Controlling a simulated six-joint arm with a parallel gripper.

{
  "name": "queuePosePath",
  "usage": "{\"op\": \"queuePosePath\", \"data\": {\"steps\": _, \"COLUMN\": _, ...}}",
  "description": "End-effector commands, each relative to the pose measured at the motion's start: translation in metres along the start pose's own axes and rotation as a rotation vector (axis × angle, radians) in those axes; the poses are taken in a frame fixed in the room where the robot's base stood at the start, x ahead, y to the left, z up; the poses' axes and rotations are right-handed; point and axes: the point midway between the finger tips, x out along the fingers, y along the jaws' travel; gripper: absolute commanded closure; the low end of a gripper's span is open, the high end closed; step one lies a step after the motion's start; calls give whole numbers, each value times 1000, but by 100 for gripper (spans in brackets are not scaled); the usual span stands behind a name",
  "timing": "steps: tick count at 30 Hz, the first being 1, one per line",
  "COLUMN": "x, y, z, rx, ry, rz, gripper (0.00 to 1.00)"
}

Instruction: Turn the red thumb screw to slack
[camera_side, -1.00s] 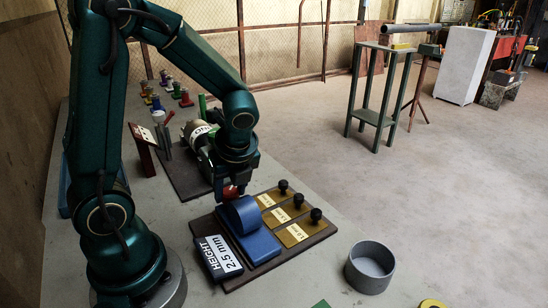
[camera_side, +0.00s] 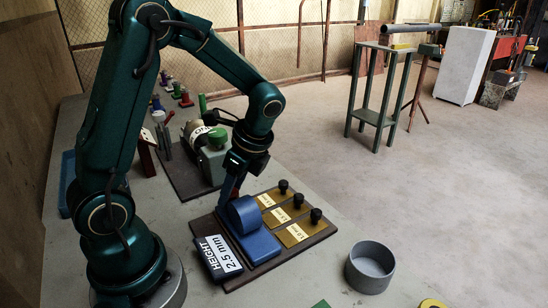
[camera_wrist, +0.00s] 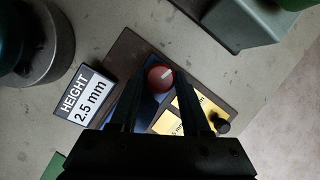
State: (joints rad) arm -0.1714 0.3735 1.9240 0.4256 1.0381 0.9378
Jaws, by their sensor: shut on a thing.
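The red thumb screw (camera_wrist: 160,77) has a round head with a small pale mark, and it sits between my two fingers in the wrist view. My gripper (camera_wrist: 165,88) is shut on it; it also shows in the side view (camera_side: 234,191), pointing down, with the screw mostly hidden there. The screw is at the back of a blue fixture with a round blue drum (camera_side: 242,214), mounted on a dark board (camera_side: 315,237).
A sign (camera_side: 219,256) reading "HEIGHT 2.5 mm" stands left of the fixture. Yellow plates with black knobs (camera_side: 315,215) lie close on the right. A grey-green machine (camera_side: 213,162) stands behind, and a grey cup (camera_side: 370,268) stands front right.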

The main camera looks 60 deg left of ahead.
Motion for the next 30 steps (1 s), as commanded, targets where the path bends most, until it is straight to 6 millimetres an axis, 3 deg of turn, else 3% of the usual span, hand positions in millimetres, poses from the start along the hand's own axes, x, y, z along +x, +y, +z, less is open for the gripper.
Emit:
{"op": "queuePosePath", "data": {"steps": 16, "x": -1, "y": 0, "z": 0, "rx": -32, "ry": 1, "rz": 13, "gripper": 100}}
{"op": "queuePosePath", "data": {"steps": 17, "x": -1, "y": 0, "z": 0, "rx": -32, "ry": 1, "rz": 13, "gripper": 49}}
{"op": "queuePosePath", "data": {"steps": 19, "x": -1, "y": 0, "z": 0, "rx": -31, "ry": 1, "rz": 12, "gripper": 23}}
{"op": "queuePosePath", "data": {"steps": 30, "x": -4, "y": -1, "z": 0, "rx": -30, "ry": 1, "rz": 10, "gripper": 23}}
